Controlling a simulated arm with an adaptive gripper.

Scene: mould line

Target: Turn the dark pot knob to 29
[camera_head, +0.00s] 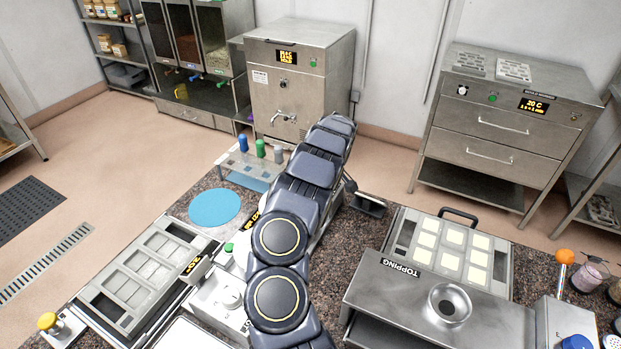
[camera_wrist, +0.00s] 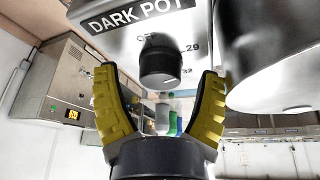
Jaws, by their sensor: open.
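The dark pot knob (camera_wrist: 160,66) is a black round knob on a grey metal panel (camera_wrist: 125,40) labelled DARK POT in the wrist view. The panel has OFF marked above the knob and 29 and 32 to its right. A faint light mark shows near the knob's lower right; I cannot tell exactly which setting it points to. My gripper (camera_wrist: 160,71), with yellow-padded fingers, is open. The knob appears in the gap between the fingertips, with space visible on both sides. In the head view my arm hides the knob, and I cannot make out the gripper.
A large shiny metal vessel (camera_wrist: 275,75) is close to the right finger in the wrist view. In the head view, the TOPPING station (camera_head: 390,300) is right of my arm, a mould tray (camera_head: 105,306) left, and a bottle rack (camera_head: 232,160) beyond.

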